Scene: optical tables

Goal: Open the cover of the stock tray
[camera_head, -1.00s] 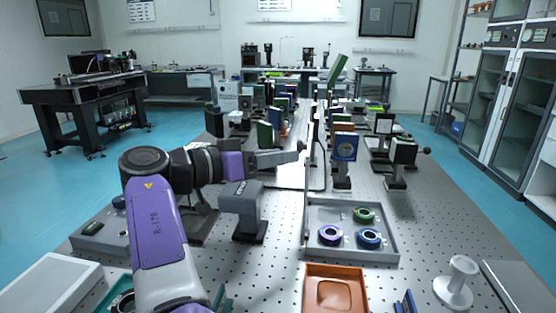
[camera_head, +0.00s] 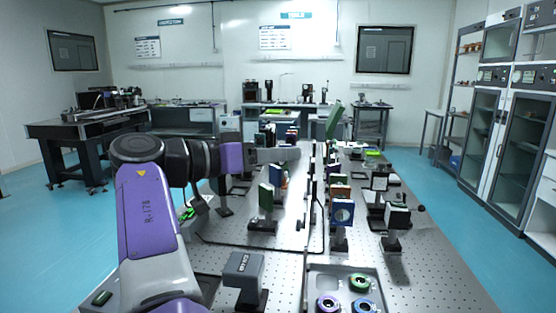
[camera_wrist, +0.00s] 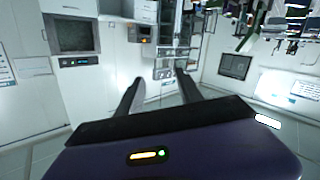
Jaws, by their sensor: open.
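A grey tray (camera_head: 391,299) with several coloured rings in it is cut off by the bottom edge of the head view. I see no cover lying over the rings. I cannot tell whether this is the stock tray. My gripper (camera_head: 297,154) reaches right above the table's middle in the head view, well above and beyond this tray. In the wrist view my gripper (camera_wrist: 160,88) has its two fingers apart with nothing between them. That view looks across the room at cabinets and walls, with no tray in it.
The perforated optical table (camera_head: 440,275) carries rows of mounted optics. A green-faced mount (camera_head: 265,196), a blue-framed mount (camera_head: 343,212) and a thin upright post (camera_head: 313,190) stand near my gripper. A grey block (camera_head: 243,268) stands front left. Blue floor lies free on both sides.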

